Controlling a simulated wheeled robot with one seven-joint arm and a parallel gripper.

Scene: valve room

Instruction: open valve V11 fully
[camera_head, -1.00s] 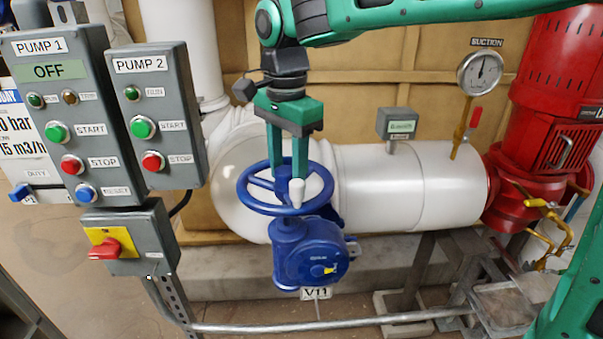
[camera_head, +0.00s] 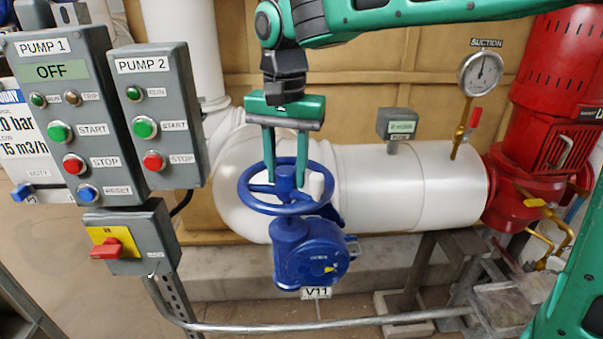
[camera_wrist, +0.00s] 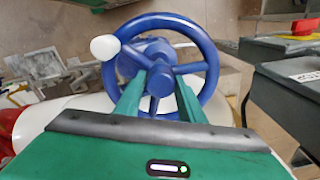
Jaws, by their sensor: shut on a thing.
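Valve V11 has a blue gearbox body (camera_head: 310,252) with a small yellow mark on its front and a V11 label (camera_head: 316,293) below. Its blue handwheel (camera_head: 262,206) lies roughly level on top, in front of the white pipe. My gripper (camera_head: 286,183) points down into the wheel, its green fingers on either side of the hub, shut on the handwheel. In the wrist view the fingers reach the wheel's centre among the spokes (camera_wrist: 190,68). The white knob (camera_wrist: 105,47) sits on the rim at upper left there. Exact finger contact is partly hidden.
A grey control panel for Pump 1 (camera_head: 62,110) and Pump 2 (camera_head: 150,110) stands close on the left, with a red switch (camera_head: 106,249) below. A metal rail (camera_head: 330,325) runs in front. The suction gauge (camera_head: 482,74) and red pump (camera_head: 545,110) are at right.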

